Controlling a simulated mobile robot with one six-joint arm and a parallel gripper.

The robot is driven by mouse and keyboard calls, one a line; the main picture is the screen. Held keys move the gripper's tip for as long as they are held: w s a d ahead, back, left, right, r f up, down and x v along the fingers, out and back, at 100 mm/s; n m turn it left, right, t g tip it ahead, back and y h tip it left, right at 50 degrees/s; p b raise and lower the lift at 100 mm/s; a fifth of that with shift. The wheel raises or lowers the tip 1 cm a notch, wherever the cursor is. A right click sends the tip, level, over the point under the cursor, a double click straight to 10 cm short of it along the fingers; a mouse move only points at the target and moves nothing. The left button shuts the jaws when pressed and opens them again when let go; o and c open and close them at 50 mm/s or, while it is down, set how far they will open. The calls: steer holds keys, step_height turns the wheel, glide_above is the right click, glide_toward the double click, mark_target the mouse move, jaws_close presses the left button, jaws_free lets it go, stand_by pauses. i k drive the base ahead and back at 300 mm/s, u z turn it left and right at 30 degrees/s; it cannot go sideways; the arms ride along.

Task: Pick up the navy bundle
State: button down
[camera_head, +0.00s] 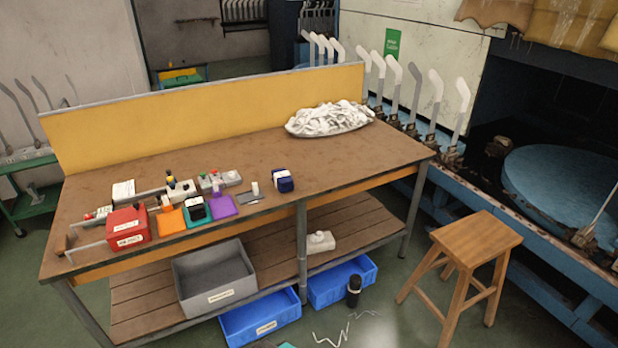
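The navy bundle (284,181) is a small dark blue block with a white band around it. It sits on the brown tabletop of the workbench (340,167), near the front edge and right of the coloured squares. Nothing touches it on its right side. My gripper is not in view.
Left of the bundle are a small white-topped item (255,189), a purple square (222,206), a teal square, an orange square and a red box (128,226). A white heap (328,118) lies at the back right. A wooden stool (474,246) stands right of the bench.

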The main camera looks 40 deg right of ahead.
mark_target(283, 180)
steer(key=z, duration=0.75)
steer(key=k, duration=0.95)
steer(key=u, duration=0.05)
steer(key=i, duration=0.9)
